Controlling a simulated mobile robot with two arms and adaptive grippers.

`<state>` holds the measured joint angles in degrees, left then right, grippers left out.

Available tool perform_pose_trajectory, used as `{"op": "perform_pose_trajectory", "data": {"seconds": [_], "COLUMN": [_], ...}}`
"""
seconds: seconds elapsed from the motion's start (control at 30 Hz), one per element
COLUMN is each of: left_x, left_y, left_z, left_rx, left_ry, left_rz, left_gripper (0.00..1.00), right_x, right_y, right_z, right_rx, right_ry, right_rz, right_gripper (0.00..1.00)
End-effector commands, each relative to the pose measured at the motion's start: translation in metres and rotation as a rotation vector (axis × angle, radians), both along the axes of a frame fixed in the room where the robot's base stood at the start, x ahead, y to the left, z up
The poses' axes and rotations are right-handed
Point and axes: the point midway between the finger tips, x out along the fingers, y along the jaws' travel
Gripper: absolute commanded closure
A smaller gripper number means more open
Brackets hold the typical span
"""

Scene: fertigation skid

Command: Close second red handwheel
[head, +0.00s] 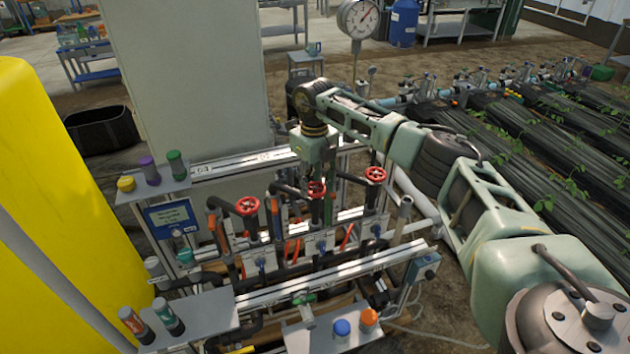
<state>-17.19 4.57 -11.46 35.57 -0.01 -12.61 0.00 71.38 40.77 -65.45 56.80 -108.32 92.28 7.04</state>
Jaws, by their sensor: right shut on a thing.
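Three red handwheels stand in a row on the pipe skid: the left one (247,206), the middle one (316,190) and the right one (375,174). My right arm reaches in from the right, and its gripper (315,176) points down at the middle handwheel. The gripper is shut on this wheel, whose front part shows below it. The fingers are small and partly hidden at this distance. The left and right handwheels are free of the gripper. My left gripper is not in view.
A small screen (173,218) and several bottles stand at the skid's left, beside a large yellow tank (45,200). A grey cabinet (190,75) is behind. A pressure gauge (358,18) rises behind my arm. Blue (342,327) and orange (369,317) caps sit on the front plate.

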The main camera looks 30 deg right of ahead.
Motion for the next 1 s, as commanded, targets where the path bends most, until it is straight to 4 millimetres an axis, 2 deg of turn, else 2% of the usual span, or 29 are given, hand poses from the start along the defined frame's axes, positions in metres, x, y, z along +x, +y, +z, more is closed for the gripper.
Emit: {"op": "perform_pose_trajectory", "data": {"seconds": [0.3, 0.8, 0.83, 1.0], "left_x": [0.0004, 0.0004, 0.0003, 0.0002], "left_y": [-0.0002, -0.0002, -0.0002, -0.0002], "left_z": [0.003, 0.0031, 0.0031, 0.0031], "left_rx": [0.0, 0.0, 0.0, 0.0], "left_ry": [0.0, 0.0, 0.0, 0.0], "left_rz": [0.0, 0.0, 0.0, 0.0], "left_gripper": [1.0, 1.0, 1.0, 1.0], "right_x": [0.0011, 0.0019, 0.002, 0.0017], "right_y": [0.0015, 0.0016, 0.0016, 0.0013], "right_z": [0.0005, 0.0009, 0.0009, 0.0009], "right_rx": [0.002, 0.003, 0.004, 0.003], "right_ry": [-0.002, -0.005, -0.005, -0.005], "right_rz": [-0.107, -0.125, -0.125, -0.125], "right_gripper": [0.83, 0.83, 0.56, 0.41]}}
